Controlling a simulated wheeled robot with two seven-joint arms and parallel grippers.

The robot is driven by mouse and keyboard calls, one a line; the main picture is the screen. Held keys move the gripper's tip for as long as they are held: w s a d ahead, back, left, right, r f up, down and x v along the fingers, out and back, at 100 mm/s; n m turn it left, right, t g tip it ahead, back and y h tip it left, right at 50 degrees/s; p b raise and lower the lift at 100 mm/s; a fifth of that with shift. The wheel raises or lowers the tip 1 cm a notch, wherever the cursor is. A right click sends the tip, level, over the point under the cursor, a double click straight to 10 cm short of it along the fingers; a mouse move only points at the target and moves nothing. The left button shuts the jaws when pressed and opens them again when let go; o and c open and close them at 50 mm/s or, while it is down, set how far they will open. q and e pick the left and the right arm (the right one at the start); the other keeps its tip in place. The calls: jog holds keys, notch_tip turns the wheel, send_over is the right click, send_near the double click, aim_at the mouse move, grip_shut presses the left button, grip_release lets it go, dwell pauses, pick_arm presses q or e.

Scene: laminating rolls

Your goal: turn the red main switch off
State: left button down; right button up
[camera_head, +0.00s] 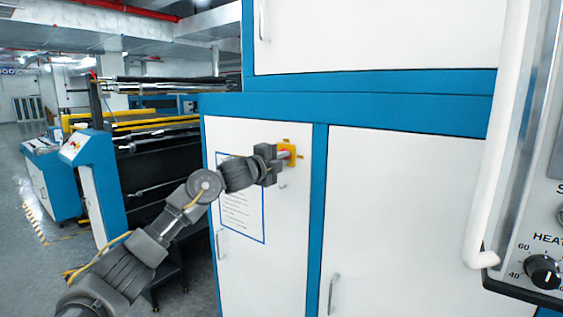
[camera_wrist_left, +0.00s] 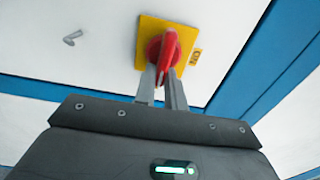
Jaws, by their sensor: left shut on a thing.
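The red main switch (camera_wrist_left: 166,50) sits on a yellow square plate (camera_wrist_left: 190,40) on a white cabinet door. In the left wrist view its red handle lies between my left gripper's fingers (camera_wrist_left: 161,85), which are shut on it. An "ON" label shows beside the handle at the right edge of the plate. In the head view my left gripper (camera_head: 281,155) reaches the yellow plate (camera_head: 290,149) and hides most of the switch. My right gripper is not in view.
A printed sheet (camera_head: 241,205) with a blue border is on the same door, behind my left arm. A control panel with a heat knob (camera_head: 542,269) and a white handle bar (camera_head: 500,150) stands close at the right. Blue and yellow roller machines (camera_head: 90,160) stand at the left.

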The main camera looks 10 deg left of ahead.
pick_arm(q)
jog(key=shift+a+r, duration=0.1)
jog(key=shift+r, duration=0.05)
jog(key=c, duration=1.8)
grip_release()
jog(key=shift+c, duration=0.2)
jog(key=o, duration=0.4)
jog(key=shift+w, duration=0.1)
jog(key=b+v, duration=0.3)
jog(key=v, duration=0.8)
jog(key=shift+b, duration=0.4)
jog(key=shift+w, duration=0.1)
